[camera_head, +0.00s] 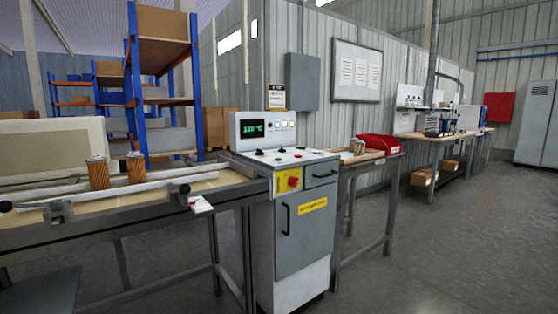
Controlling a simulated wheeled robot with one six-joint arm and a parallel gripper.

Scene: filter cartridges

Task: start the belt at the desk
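The control desk (288,235) is a grey cabinet in the middle of the head view. Its upright panel (264,130) shows a green readout of about 120 °C and a row of small buttons. Several small knobs or switches (279,154) sit on its sloped top. A red button on a yellow plate (292,182) is on its front. The belt (142,196) runs from the left up to the desk, with rails along it. Two brown filter cartridges (97,172) (135,168) stand upright on the belt. My gripper is not in view.
A table with a red bin (377,143) stands right of the desk. Further back are a workbench (435,138) and a grey locker (538,122). Blue-framed shelving (137,80) stands behind the belt. The floor (440,250) at right front is clear.

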